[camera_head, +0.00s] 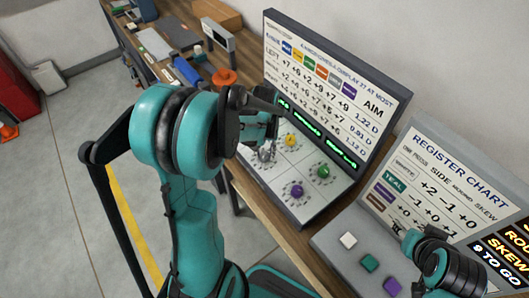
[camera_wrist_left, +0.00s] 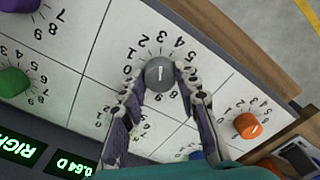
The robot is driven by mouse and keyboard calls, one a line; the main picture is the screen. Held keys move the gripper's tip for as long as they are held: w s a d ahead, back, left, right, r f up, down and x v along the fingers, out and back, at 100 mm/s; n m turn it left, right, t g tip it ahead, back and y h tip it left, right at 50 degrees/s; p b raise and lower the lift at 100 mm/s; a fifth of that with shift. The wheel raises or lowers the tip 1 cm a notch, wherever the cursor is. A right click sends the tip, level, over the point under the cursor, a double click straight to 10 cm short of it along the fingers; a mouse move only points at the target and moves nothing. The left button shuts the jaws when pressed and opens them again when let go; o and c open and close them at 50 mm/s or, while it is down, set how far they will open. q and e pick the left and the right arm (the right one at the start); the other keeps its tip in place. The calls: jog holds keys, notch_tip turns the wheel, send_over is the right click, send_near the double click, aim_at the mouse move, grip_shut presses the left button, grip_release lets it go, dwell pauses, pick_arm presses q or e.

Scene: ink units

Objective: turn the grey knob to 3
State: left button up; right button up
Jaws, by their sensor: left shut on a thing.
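The grey knob (camera_wrist_left: 160,75) sits on a white dial panel, with printed numbers around it. Its white mark points up in the left wrist view, roughly at the 3. My left gripper (camera_wrist_left: 161,86) is shut on the knob, with one finger on each side. In the head view the left gripper (camera_head: 262,146) reaches down over the panel and the grey knob (camera_head: 266,156) shows under it. Part of the right arm shows at the bottom right of the head view, but its gripper fingers do not show.
Nearby knobs are green (camera_head: 323,171), purple (camera_head: 297,190) and yellow-orange (camera_head: 291,140). A lit display panel (camera_head: 375,112) rises behind them. A second console with buttons (camera_head: 348,240) and a register chart (camera_head: 440,185) stands at right. Boxes and tools lie along the far bench.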

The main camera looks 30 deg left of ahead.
aim_at(265, 154)
pick_arm(q)
jog(key=o, duration=1.2)
jog(key=shift+c, duration=0.2)
notch_tip(265, 154, up, 12)
jog(key=s+d+f+m+t+b, duration=0.1)
jog(key=s+d+m+t+b, duration=0.1)
jog(key=s+d+m+t, duration=0.2)
jog(key=s+d+t, duration=0.3)
jog(key=s+d, duration=0.3)
jog(key=s, duration=0.1)
jog(key=shift+d+f, duration=0.2)
jog(key=shift+d, duration=0.1)
